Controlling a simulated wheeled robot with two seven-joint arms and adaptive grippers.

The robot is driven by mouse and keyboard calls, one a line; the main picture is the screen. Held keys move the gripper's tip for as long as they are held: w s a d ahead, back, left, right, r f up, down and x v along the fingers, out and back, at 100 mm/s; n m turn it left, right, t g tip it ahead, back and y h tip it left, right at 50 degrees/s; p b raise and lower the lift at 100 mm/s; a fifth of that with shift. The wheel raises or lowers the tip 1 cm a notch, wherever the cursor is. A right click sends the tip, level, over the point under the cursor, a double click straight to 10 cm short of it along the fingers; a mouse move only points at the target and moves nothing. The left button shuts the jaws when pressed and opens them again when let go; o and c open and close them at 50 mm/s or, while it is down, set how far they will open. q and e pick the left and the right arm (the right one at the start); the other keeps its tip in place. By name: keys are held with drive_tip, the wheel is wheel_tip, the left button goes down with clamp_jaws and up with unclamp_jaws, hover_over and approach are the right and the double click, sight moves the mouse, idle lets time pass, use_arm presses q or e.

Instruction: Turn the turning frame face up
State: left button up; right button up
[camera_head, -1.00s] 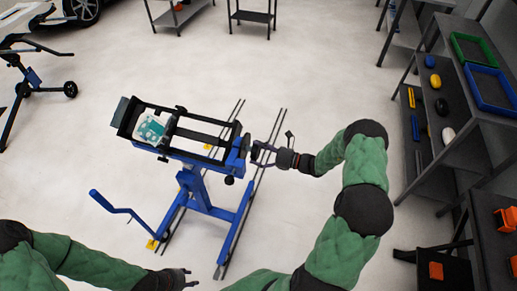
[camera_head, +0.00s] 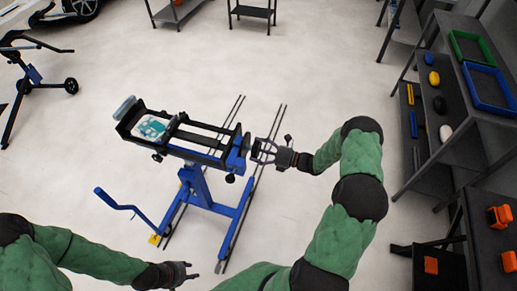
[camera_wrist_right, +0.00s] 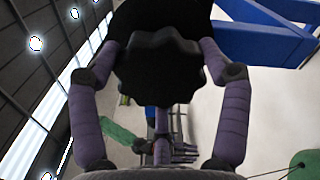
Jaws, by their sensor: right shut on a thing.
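The turning frame (camera_head: 200,137) is a long black frame on a blue stand (camera_head: 197,185) in the middle of the head view. A teal and white part (camera_head: 151,128) lies in its left end. Its top faces up toward the head camera, slightly tilted. My right gripper (camera_head: 262,151) is at the frame's right end. In the right wrist view its fingers (camera_wrist_right: 160,75) are shut around a black scalloped knob (camera_wrist_right: 160,68). My left gripper (camera_head: 187,272) is low in the head view, apart from the stand; its fingers look spread and empty.
A blue crank handle (camera_head: 118,204) sticks out left of the stand. Floor rails (camera_head: 233,225) run beneath it. Shelves with a blue tray (camera_head: 490,90) and a green tray (camera_head: 472,48) stand at the right. Floor between stand and shelves is clear.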

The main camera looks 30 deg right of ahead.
drive_tip(key=shift+s+a+f+m, duration=0.25)
drive_tip(key=shift+a+f+m, duration=0.05)
drive_tip(key=shift+f, duration=0.1)
drive_tip(key=o, duration=1.7)
drive_tip(key=shift+w, duration=0.1)
drive_tip(key=shift+d+r, duration=0.25)
drive_tip(key=shift+d, duration=0.15)
drive_tip(key=v, duration=1.1)
drive_tip(key=shift+s+d, duration=0.15)
drive_tip(key=shift+s, duration=0.25)
drive_tip(key=shift+f, duration=0.1)
